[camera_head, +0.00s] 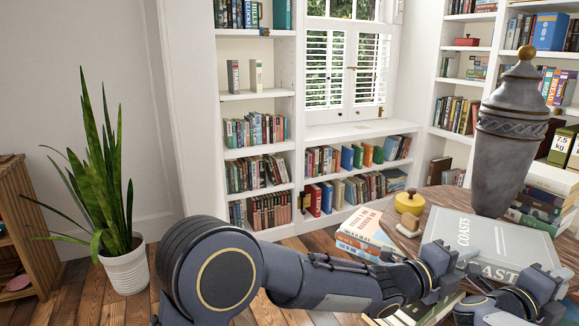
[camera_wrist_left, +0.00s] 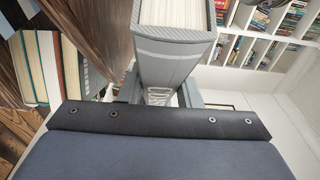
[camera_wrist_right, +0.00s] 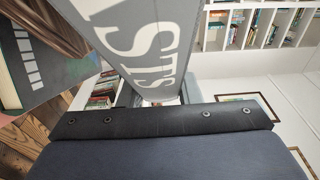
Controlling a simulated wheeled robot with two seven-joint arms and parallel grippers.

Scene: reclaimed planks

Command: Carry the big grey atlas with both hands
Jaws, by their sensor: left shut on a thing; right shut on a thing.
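The big grey atlas (camera_head: 515,243), with pale lettering reading COASTS, is in front of me at the right of the head view. My left gripper (camera_head: 440,262) is shut on its left end; the left wrist view shows the grey spine (camera_wrist_left: 172,62) and page block between the fingers. My right gripper (camera_head: 543,287) is shut on the atlas near its right end; the right wrist view shows the lettered grey side (camera_wrist_right: 150,45) running between the fingers. I cannot tell whether the atlas touches the table beneath it.
A tall grey urn (camera_head: 510,140) stands right behind the atlas on the round wooden table (camera_head: 440,198). Stacked books (camera_head: 365,232) and a yellow lidded pot (camera_head: 409,203) lie to the left. More books (camera_head: 548,195) are piled at the right. A potted plant (camera_head: 125,268) stands far left.

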